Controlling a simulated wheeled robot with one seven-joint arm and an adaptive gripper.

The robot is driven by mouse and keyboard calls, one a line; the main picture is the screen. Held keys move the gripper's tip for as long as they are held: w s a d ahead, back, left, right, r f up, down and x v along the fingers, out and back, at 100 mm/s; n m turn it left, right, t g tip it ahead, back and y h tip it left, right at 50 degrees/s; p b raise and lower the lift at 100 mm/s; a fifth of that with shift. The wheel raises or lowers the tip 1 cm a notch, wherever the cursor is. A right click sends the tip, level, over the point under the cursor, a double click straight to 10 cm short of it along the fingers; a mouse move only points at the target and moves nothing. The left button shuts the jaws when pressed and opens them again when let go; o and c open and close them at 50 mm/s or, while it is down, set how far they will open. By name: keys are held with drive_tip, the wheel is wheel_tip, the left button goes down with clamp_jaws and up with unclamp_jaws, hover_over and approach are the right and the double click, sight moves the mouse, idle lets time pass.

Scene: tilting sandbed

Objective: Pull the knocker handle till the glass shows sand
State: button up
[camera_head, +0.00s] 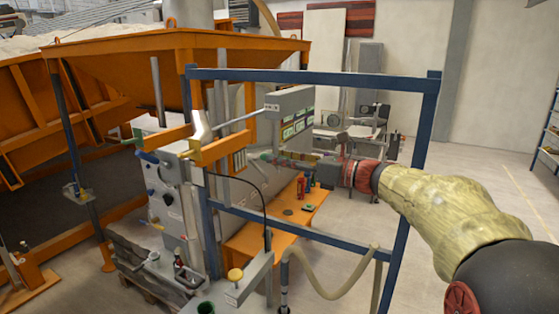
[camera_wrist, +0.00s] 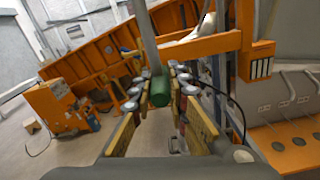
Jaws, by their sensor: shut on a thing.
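My gripper (camera_head: 285,158) reaches in from the right in the head view, inside the blue frame. In the wrist view my gripper (camera_wrist: 158,98) has its yellow-padded fingers on both sides of a green handle (camera_wrist: 159,88) and is shut on it. The handle is the round end of a grey rod (camera_wrist: 145,38) that runs up and away. In the head view the handle is small and partly hidden at the fingertips. I cannot pick out the glass or any sand in it for certain; a pale, whitish piece (camera_head: 200,130) shows beside the orange bracket.
A grey box with green displays (camera_head: 290,105) stands just above my gripper. An orange bench (camera_head: 255,240) with small items is below. A large orange hopper (camera_head: 180,45) fills the upper left. Open floor (camera_head: 490,190) lies to the right.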

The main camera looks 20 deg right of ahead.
drive_tip(key=shift+f, duration=0.1)
clamp_jaws()
wheel_tip(320, 180, down, 5)
drive_tip(key=shift+b, duration=1.15)
drive_tip(key=o, duration=0.8)
unclamp_jaws()
drive_tip(key=shift+s+f, duration=0.1)
drive_tip(key=shift+f, duration=0.05)
drive_tip(key=shift+o, duration=0.3)
drive_tip(key=shift+d, duration=0.1)
drive_tip(key=v, duration=1.2)
drive_tip(key=shift+r, duration=0.2)
